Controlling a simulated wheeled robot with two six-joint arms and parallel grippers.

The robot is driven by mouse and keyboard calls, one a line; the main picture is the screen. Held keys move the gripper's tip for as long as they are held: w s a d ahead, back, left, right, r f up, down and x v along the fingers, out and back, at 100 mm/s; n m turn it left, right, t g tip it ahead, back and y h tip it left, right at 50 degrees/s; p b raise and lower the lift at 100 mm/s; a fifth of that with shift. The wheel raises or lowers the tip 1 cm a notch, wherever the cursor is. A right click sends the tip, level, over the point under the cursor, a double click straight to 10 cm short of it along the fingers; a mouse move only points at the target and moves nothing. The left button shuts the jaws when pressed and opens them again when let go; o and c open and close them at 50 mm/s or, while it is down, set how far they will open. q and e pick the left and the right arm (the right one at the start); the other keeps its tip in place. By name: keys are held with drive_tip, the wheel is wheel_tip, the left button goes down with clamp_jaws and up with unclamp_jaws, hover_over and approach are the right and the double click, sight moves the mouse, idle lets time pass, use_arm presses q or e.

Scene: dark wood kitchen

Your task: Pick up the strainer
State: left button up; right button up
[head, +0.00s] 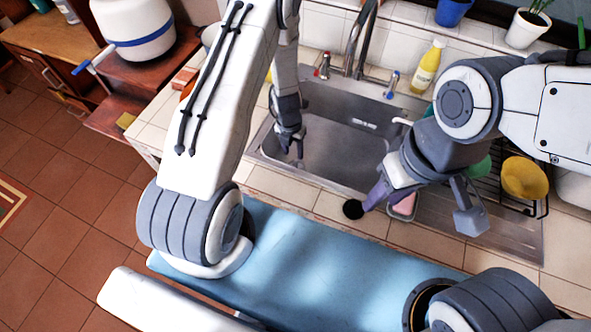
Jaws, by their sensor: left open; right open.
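A small round black thing (353,209), which looks like the strainer, lies on the tiled counter in front of the sink (340,150). My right gripper (377,197) is open, with its purple fingers just right of the black thing. I cannot tell whether they touch it. Part of the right gripper's jaw is hidden by its own body. My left gripper (292,146) is open and points down over the left side of the sink basin, with nothing seen between its fingers.
The faucet (360,40) and a yellow bottle (428,65) stand behind the sink. A pink sponge (404,205) lies right of my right gripper. A dish rack with a yellow bowl (525,178) is at the right. Bare counter tiles (290,190) lie left of the black thing.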

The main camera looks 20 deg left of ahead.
sight(296, 162)
use_arm(q)
drive_tip(key=f, duration=0.2)
drive_tip(key=f+b, duration=0.1)
drive_tip(key=f, duration=0.1)
drive_tip(key=f+b, duration=0.1)
drive_tip(key=f, duration=0.2)
drive_tip(key=shift+w+d, duration=0.1)
drive_tip(key=shift+d, duration=0.25)
clamp_jaws()
